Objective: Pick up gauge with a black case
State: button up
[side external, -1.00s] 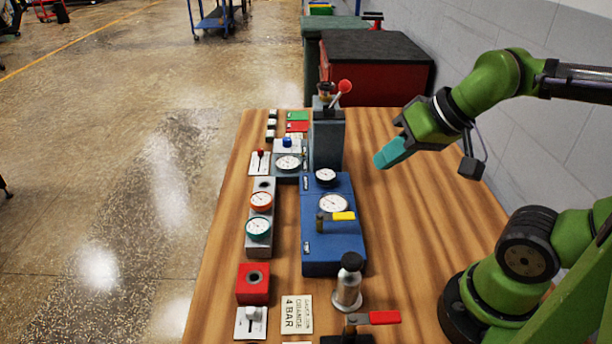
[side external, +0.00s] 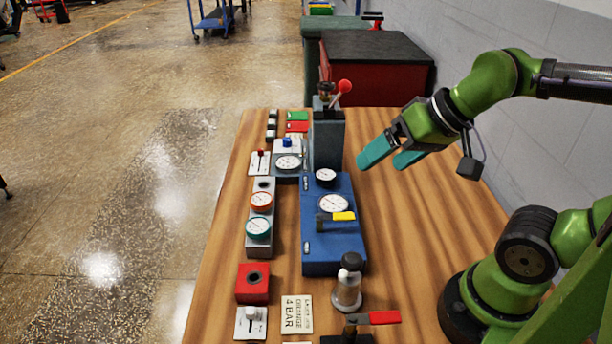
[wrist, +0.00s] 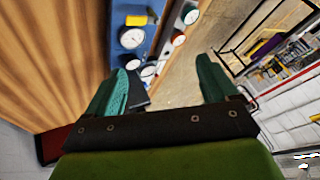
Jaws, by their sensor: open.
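A small round gauge with a dark rim and white face (side external: 326,175) sits at the far end of the blue block (side external: 318,262); it looks like the black-cased one. In the wrist view, a small dark-rimmed dial (wrist: 133,62), partly hidden by my left finger, appears to be the same gauge. My gripper (side external: 389,156) is open and empty, with teal fingers spread apart, above the table to the right of the gauge. It is clear of the gauge. Both fingers also show in the wrist view (wrist: 165,85).
A larger white dial (side external: 334,204) and yellow-handled valve (side external: 343,216) are on the blue block. Orange (side external: 261,200) and teal (side external: 258,227) gauges stand to the left. A tall grey block with a red-knobbed lever (side external: 328,140) rises behind.

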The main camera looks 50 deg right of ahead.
jog(key=w+d+f+g+h, duration=0.1)
jog(key=w+d+g, duration=0.3)
jog(key=w, duration=0.6)
jog(key=n+g+h, duration=0.1)
jog(key=n+g, duration=0.2)
jog(key=n, duration=0.1)
send_over(326, 174)
notch_tip(326, 174, down, 17)
jog(key=shift+f, duration=0.1)
jog(key=c, duration=1.2)
